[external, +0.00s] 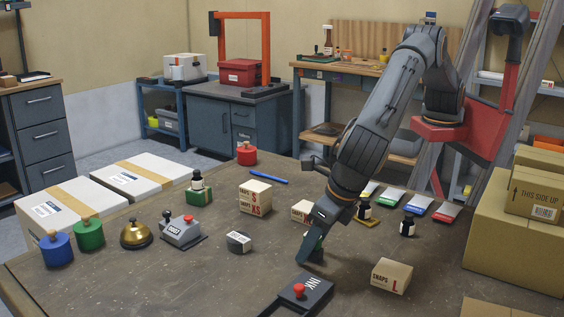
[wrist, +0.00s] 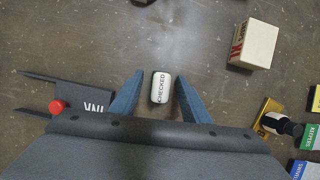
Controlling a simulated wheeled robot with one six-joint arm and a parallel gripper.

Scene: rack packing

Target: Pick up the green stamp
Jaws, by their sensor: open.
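A small block with a white top marked CHECKED (wrist: 161,87) stands between my two blue-grey fingers in the wrist view. In the external view a bit of dark green (external: 319,242) shows beside my fingers, and it seems to be the green stamp; the rest is hidden behind my gripper. My gripper (external: 310,256) points down close to the bench. In the wrist view my gripper (wrist: 160,79) is open, with one finger on each side of the block and narrow gaps between.
A black INK device with a red knob (external: 299,290) lies close in front. A green knobbed pot (external: 89,234) stands far left. The front middle-left bench is clear.

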